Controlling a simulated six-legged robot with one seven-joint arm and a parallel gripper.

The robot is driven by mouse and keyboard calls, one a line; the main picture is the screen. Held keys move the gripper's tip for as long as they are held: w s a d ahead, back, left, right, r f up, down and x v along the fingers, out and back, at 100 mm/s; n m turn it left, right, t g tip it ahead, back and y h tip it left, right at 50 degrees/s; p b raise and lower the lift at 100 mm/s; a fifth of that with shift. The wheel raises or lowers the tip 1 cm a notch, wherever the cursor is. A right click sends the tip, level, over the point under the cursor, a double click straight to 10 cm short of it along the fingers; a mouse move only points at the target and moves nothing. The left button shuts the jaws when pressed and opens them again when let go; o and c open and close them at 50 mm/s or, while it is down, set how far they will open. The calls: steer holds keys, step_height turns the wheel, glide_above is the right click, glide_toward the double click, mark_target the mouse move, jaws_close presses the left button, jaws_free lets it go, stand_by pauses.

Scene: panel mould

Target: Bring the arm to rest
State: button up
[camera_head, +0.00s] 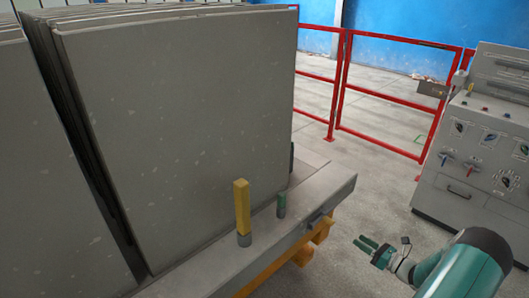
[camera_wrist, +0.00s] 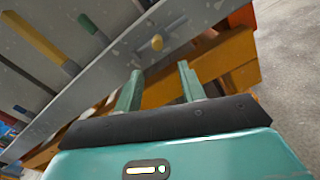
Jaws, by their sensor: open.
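My gripper (camera_head: 366,244) is at the lower right of the head view, in free air to the right of the panel mould's edge. Its two green fingers are apart with nothing between them. In the wrist view my gripper (camera_wrist: 160,88) points toward the mould's grey side rail and orange frame, and is apart from them as far as I can tell. My teal arm reaches in from the lower right corner of the head view.
Tall grey panels (camera_head: 180,120) stand on the mould's grey ledge (camera_head: 332,190). A yellow post (camera_head: 242,208) and a short green peg (camera_head: 281,205) rise from the ledge. A control cabinet (camera_head: 478,150) stands right. A red fence (camera_head: 343,85) is behind. Floor between is clear.

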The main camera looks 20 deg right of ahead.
steer(key=w+a+r+n+g+y, duration=0.25)
steer(key=a+r+n+g, duration=0.6)
steer(key=a, duration=0.55)
steer(key=w+a+r+n+g+y, duration=0.1)
steer(key=w+a+r+n+g, duration=0.3)
steer(key=a+r+n, duration=0.75)
steer(key=s+a+r+n+t+h, duration=0.1)
steer(key=s+a+r+n+h, duration=0.8)
steer(key=s+a+r+n, duration=0.5)
steer(key=shift+s+a+r+n, duration=0.35)
steer(key=shift+s+a+n, duration=0.95)
steer(key=shift+s+a, duration=1)
